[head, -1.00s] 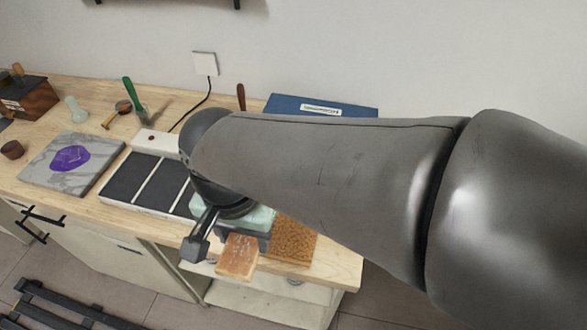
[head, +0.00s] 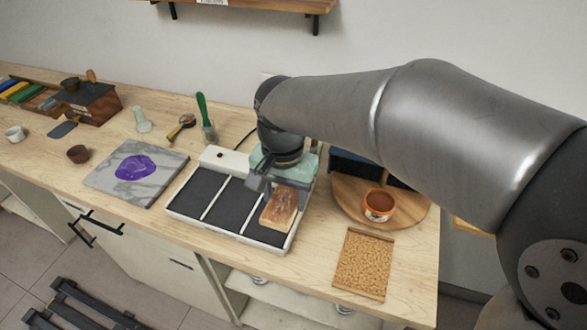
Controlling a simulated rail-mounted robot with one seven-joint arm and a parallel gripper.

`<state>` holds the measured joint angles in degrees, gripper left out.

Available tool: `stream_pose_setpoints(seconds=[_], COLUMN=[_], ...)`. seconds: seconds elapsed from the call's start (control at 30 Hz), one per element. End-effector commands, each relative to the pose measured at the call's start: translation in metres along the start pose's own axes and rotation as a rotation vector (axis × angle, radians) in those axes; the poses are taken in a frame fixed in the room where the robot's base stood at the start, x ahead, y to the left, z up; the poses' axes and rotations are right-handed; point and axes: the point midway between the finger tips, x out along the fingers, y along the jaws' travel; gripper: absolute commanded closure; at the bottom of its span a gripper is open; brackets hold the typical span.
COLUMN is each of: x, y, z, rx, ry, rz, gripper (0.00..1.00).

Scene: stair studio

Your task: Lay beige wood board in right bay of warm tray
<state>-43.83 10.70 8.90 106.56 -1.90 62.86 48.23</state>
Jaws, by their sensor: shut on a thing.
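The warm tray (head: 180,218) is a white tray with three dark bays split by pale dividers, on the wooden worktop. A beige-brown wood board (head: 279,208) is over its right bay, at the right end. I cannot tell whether the board touches the bay floor. My gripper (head: 270,188) is shut on the board's far edge, above the right end of the tray. The arm's end hides part of the tray's back right corner. The left and middle bays look empty.
A tan textured mat (head: 363,265) lies right of the tray. A round wooden board (head: 345,205) holds an orange-brown jar (head: 379,205). A marble slab (head: 112,185) with a purple patch (head: 137,167) lies left. A green-handled tool (head: 205,115) stands behind the tray.

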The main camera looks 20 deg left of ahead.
Motion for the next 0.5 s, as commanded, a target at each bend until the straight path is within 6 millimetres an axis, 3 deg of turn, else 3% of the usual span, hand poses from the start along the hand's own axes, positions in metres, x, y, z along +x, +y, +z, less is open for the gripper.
stream_pose_setpoints(seconds=[0.2, 0.5], x=[0.039, 0.059], y=[-0.025, -0.038], z=[-0.019, -0.03], rx=[0.0, 0.0], ry=[-0.003, -0.001], rz=[0.002, 0.001], gripper=[0.71, 0.71])
